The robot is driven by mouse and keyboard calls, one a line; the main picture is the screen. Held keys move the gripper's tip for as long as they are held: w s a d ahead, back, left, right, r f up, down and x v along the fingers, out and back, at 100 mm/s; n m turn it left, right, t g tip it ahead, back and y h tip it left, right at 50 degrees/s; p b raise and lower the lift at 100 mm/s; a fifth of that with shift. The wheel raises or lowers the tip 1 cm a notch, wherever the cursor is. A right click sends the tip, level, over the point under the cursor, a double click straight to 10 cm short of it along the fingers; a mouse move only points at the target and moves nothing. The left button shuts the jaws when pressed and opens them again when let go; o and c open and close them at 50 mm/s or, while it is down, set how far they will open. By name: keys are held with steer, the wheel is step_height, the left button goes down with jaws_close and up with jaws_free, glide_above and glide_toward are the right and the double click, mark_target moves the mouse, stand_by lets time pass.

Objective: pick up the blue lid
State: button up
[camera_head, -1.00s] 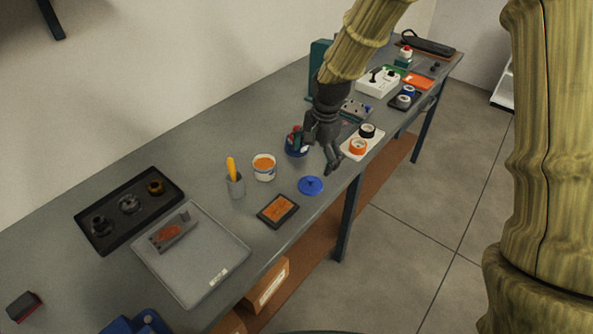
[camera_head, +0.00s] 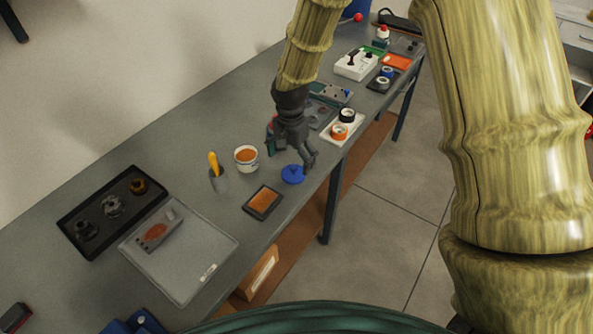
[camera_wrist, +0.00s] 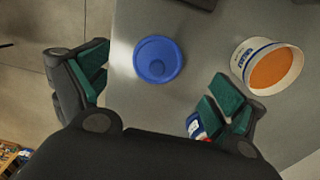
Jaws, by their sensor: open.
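The blue lid (camera_head: 293,174) is a round disc with a small knob, lying flat on the grey workbench near its front edge. In the wrist view the lid (camera_wrist: 158,59) lies ahead of my gripper, between the lines of its two fingers. My gripper (camera_head: 311,160) is just above and beside the lid in the head view. In the wrist view my gripper (camera_wrist: 160,90) is open and empty, its green-padded fingers wide apart. I cannot tell its exact height over the bench.
A white tub of orange stuff (camera_head: 246,158) stands left of the lid, and in the wrist view the tub (camera_wrist: 272,68) is near the right finger. A dark-framed orange pad (camera_head: 263,202) lies in front. A white tray with rolls (camera_head: 341,128) lies behind. The bench edge is close.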

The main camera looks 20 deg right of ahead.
mark_target(292, 169)
steer(key=shift+f+p, duration=1.25)
steer(key=shift+f, duration=1.35)
steer(key=shift+s, duration=0.2)
steer(key=c, duration=1.1)
